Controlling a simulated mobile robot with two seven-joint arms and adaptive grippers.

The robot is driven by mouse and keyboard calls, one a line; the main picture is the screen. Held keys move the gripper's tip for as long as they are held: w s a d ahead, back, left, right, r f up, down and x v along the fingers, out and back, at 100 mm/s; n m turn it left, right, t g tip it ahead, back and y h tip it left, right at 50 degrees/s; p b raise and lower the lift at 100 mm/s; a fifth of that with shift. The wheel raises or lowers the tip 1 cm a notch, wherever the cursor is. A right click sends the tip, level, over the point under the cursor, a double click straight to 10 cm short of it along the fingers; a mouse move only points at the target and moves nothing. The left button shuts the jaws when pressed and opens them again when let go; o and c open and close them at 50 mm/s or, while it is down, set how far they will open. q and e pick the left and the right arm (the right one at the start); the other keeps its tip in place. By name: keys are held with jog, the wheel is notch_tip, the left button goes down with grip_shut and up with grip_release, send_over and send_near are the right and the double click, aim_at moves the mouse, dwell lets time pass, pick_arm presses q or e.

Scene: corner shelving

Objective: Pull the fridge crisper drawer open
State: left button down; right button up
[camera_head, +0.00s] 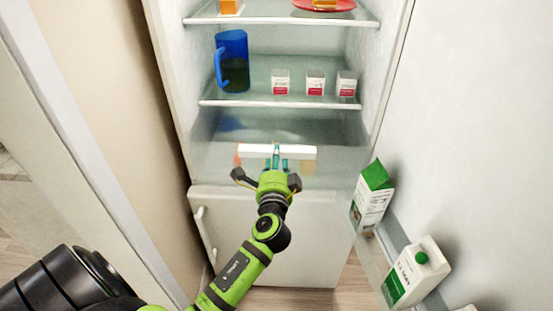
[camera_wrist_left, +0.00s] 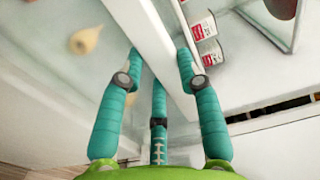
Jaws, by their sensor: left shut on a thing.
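The crisper drawer (camera_head: 340,165) is a clear bin at the bottom of the open fridge, below the glass shelves. A white handle bar (camera_head: 302,152) runs along its front; it also shows as a white strip in the left wrist view (camera_wrist_left: 140,22). My left gripper (camera_head: 277,158) reaches in from the front and is shut on this bar near its middle. In the left wrist view its teal fingers (camera_wrist_left: 160,75) lie on both sides of the bar. I cannot tell how far the drawer stands out. My right gripper is not in view.
A blue pitcher (camera_head: 233,62) and several small white-and-red cups (camera_head: 315,83) stand on the shelf above. A wall panel (camera_head: 105,90) stands close on the left.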

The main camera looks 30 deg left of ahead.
pick_arm(q)
jog(key=shift+f, duration=0.2)
jog(key=c, duration=0.9)
grip_release()
jog(key=shift+w, duration=0.1)
jog(key=shift+c, duration=0.2)
jog(key=v, duration=1.2)
jog(key=shift+a, duration=0.1)
